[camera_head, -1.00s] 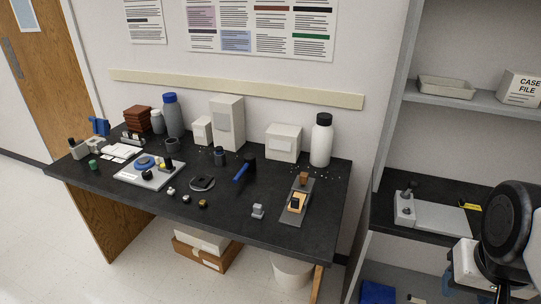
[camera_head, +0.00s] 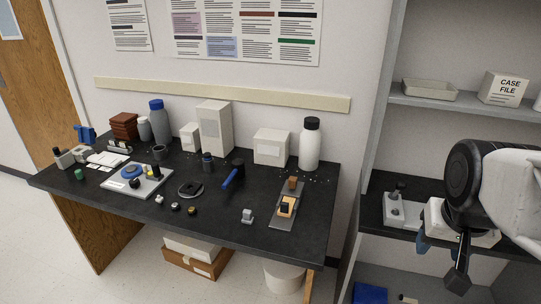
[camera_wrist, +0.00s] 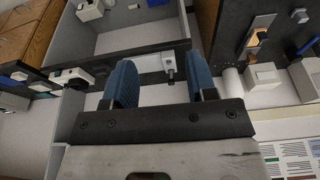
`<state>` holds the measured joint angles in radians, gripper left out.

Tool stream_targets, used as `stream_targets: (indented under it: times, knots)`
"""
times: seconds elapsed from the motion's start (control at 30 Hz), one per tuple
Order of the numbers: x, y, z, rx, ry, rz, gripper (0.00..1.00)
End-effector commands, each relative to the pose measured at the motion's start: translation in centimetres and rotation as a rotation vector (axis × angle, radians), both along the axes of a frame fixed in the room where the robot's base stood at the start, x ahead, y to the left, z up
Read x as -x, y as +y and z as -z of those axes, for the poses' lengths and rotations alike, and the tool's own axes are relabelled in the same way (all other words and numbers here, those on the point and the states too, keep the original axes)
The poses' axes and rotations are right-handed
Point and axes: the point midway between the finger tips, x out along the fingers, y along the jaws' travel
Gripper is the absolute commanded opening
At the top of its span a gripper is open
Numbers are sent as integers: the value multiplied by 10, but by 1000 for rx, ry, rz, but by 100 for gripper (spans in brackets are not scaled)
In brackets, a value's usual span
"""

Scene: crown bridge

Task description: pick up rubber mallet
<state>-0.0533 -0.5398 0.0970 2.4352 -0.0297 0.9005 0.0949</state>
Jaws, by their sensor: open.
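The rubber mallet (camera_head: 232,179) lies on the black bench, with a blue handle toward the front left and a dark head toward the back right. In the wrist view a blue bar, probably its handle (camera_wrist: 308,46), shows at the right edge. My gripper (camera_head: 456,241) is far to the right of the mallet, in front of the shelf unit. In the wrist view the two blue fingers of my gripper (camera_wrist: 161,80) are spread apart with nothing between them.
Near the mallet are a dark round stand (camera_head: 190,189), a small dark bottle (camera_head: 207,162), a white box (camera_head: 271,147) and a white bottle (camera_head: 310,146). A grey plate with an orange block (camera_head: 286,207) is to its right.

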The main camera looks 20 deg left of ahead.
Motion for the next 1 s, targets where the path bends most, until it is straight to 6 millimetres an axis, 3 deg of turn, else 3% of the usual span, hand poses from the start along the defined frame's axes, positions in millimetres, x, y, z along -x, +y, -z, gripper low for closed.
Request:
stream_targets:
  times: [0.47, 1.0]
  knots:
    - [-128, 64, -13, -13, -33, 5, 52]
    - [-261, 173, 8, -43, -73, 9, 52]
